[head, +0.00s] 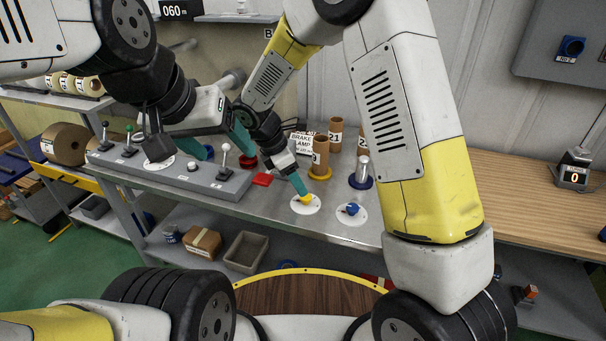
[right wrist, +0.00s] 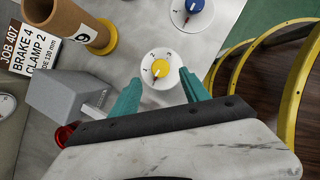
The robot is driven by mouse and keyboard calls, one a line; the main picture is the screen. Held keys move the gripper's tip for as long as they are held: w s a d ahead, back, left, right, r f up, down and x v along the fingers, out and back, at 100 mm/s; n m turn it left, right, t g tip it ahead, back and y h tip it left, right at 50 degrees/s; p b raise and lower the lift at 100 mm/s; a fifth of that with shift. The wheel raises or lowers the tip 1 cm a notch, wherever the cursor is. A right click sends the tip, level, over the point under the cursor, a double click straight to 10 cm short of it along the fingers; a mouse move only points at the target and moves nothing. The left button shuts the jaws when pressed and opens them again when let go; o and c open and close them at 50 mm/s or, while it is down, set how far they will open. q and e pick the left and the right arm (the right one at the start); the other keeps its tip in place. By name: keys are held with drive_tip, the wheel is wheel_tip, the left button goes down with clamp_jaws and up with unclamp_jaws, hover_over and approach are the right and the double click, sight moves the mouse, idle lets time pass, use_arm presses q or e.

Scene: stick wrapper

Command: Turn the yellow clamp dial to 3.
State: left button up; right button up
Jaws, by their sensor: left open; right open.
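The yellow clamp dial (head: 306,200) sits on a round white plate on the grey metal bench. My right gripper (head: 299,186) is at the dial in the head view. In the right wrist view its open teal fingers (right wrist: 160,92) flank the near part of the plate; contact with the knob is not clear. My left gripper (head: 224,147) is open above the lever console, apart from the dial.
A blue dial (head: 352,210) is right of the yellow one. A cardboard tube (head: 320,152) in a yellow base stands behind. A sign (right wrist: 32,57) reads JOB 407, BRAKE 4, CLAMP 2. The lever console (head: 220,187) and a red pad (head: 262,179) are left.

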sight(306, 199)
drive_tip(key=shift+x, duration=2.65)
clamp_jaws()
